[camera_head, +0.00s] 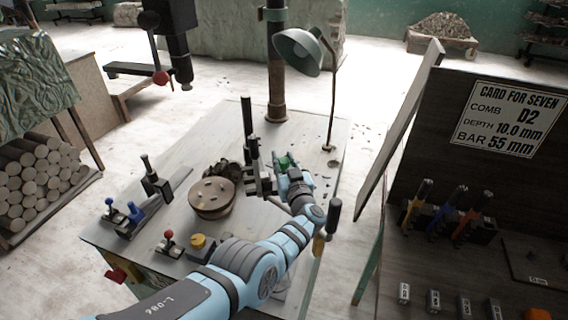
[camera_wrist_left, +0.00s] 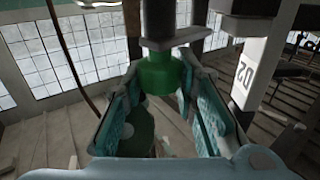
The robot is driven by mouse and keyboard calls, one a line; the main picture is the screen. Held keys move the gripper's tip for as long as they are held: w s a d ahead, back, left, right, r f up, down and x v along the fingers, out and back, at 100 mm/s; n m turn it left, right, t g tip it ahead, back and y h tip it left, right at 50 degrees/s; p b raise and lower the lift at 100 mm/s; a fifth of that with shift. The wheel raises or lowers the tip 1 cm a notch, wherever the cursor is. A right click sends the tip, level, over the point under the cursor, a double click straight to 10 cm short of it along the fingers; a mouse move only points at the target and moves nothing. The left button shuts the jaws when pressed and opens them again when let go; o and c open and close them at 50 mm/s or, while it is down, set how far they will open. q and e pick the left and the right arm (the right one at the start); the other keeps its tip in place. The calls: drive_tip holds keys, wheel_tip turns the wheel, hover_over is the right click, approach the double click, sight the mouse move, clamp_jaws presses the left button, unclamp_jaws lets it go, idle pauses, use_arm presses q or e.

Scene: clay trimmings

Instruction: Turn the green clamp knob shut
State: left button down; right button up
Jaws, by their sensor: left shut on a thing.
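The green clamp knob (camera_head: 285,159) is on the dark metal clamp assembly (camera_head: 260,178) on the workbench, beside a dark upright post. My left gripper (camera_head: 283,163) reaches it from the lower right, and its fingers partly hide it. In the left wrist view the green knob (camera_wrist_left: 162,74) sits below a grey metal shaft, between the two teal-padded fingers of my left gripper (camera_wrist_left: 163,88). The fingers are shut on the knob. How far the knob is turned cannot be told. My right gripper is not in view.
A round clay-coloured disc (camera_head: 211,197) and dark trimmings (camera_head: 222,171) lie left of the clamp. A green lamp (camera_head: 299,52) hangs over the bench's far side. A white block marked 02 (camera_wrist_left: 246,72) stands close to the right finger. A dark card board (camera_head: 440,120) stands at right.

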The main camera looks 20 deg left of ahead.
sight(284, 160)
use_arm(q)
drive_tip(key=c, duration=1.3)
unclamp_jaws()
wheel_tip(284, 160, up, 10)
